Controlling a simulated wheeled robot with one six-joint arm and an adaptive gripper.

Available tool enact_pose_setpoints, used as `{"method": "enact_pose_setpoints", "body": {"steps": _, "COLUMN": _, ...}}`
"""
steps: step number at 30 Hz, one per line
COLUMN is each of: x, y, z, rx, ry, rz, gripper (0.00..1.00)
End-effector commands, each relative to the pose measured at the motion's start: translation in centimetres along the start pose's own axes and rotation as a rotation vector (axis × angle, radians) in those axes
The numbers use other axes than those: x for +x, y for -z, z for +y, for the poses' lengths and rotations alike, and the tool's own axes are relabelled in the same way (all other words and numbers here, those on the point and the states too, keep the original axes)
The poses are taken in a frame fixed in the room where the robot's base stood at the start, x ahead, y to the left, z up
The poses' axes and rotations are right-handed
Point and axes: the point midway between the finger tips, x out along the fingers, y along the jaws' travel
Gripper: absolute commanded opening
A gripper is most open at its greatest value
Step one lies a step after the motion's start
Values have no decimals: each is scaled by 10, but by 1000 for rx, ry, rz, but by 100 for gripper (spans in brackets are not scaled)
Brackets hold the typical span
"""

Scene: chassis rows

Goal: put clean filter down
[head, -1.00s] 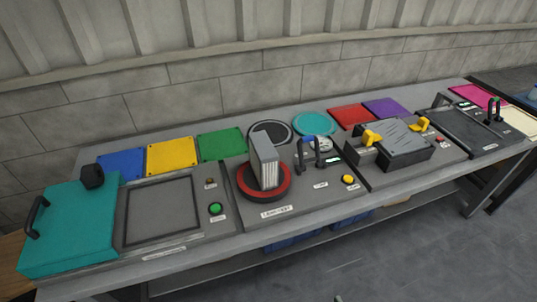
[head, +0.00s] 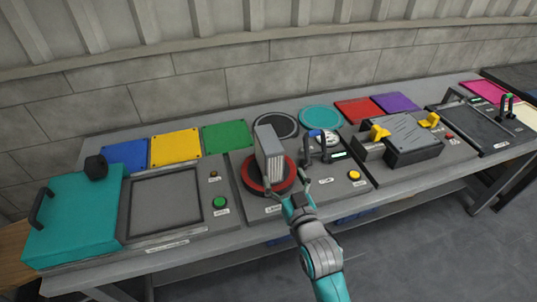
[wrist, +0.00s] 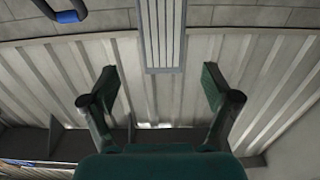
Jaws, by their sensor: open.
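The clean filter, a grey block with white pleats (head: 269,152), stands upright on a red-rimmed round pad (head: 251,181) on the bench. My gripper (head: 287,186) is open at the front of the pad, its fingers spread toward the filter's near side. In the wrist view the filter (wrist: 161,38) shows at the top centre, lined up with the gap between the fingers (wrist: 160,88). The fingers look apart from it, with nothing between them. The filter's lower part is partly hidden in the head view.
A black handle (head: 322,148) stands close right of the filter, near a yellow button (head: 354,175). To the left are a framed grey panel (head: 165,203) and an open teal lid (head: 75,222). Coloured plates, including a green one (head: 227,137), lie along the back.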

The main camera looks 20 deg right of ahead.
Motion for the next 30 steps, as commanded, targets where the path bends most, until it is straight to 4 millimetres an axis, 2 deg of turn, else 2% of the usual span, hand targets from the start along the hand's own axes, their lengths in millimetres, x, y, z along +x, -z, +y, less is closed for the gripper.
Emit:
{"method": "enact_pose_setpoints", "body": {"steps": 4, "x": 12, "y": 8, "z": 0, "rx": 0, "ry": 0, "rz": 7, "gripper": 88}}
{"method": "enact_pose_setpoints", "body": {"steps": 15, "x": 58, "y": 8, "z": 0, "rx": 0, "ry": 0, "rz": 7, "gripper": 88}}
{"method": "enact_pose_setpoints", "body": {"steps": 23, "x": 74, "y": 6, "z": -1, "rx": -1, "ry": 0, "rz": 6, "gripper": 88}}
{"method": "enact_pose_setpoints", "body": {"steps": 30, "x": 106, "y": 4, "z": -3, "rx": 0, "ry": 0, "rz": 6, "gripper": 88}}
